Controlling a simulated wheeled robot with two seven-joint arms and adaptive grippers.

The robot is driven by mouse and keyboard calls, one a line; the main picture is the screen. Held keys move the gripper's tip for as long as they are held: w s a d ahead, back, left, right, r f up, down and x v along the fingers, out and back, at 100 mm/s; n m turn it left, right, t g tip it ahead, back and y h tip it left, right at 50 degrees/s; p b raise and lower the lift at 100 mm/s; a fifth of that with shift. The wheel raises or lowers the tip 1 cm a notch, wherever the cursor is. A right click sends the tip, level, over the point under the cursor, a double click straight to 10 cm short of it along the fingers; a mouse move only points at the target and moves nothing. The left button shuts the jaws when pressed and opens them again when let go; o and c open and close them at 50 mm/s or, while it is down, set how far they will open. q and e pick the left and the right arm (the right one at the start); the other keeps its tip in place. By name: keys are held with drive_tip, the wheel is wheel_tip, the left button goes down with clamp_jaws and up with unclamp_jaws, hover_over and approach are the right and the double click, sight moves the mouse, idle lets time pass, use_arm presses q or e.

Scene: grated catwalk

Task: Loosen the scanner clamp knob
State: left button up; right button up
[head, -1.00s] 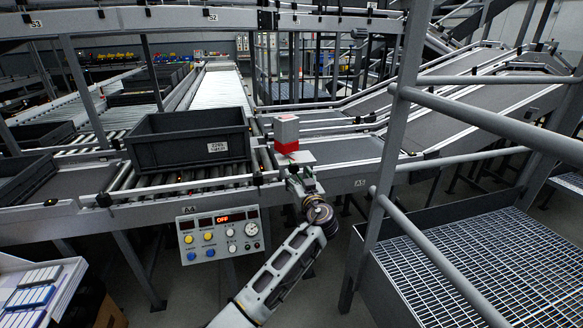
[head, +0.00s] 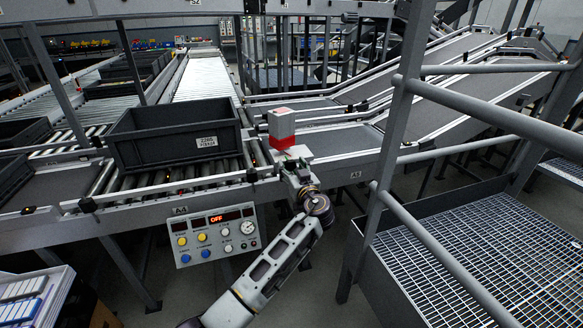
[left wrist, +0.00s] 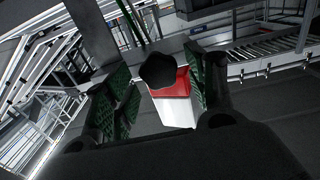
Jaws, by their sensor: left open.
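The scanner (head: 282,128), a red and white box, stands on the conveyor's side rail in the head view. It also shows in the left wrist view (left wrist: 178,105) as a red and white block. The black lobed clamp knob (left wrist: 158,71) is in front of it there; I cannot make the knob out in the head view. My left gripper (head: 298,182) is just below the scanner. In the left wrist view my left gripper (left wrist: 166,82) is open, its green-padded fingers on either side of the knob with gaps visible. My right gripper is in neither view.
A dark grey bin (head: 160,150) sits on the rollers left of the scanner. A control panel (head: 215,235) reading OFF hangs below the rail, left of my arm. Grey railings (head: 400,120) and a grated platform (head: 470,260) stand close on the right.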

use_arm(q)
drive_tip(key=shift+c, duration=0.6)
drive_tip(key=c, duration=0.9)
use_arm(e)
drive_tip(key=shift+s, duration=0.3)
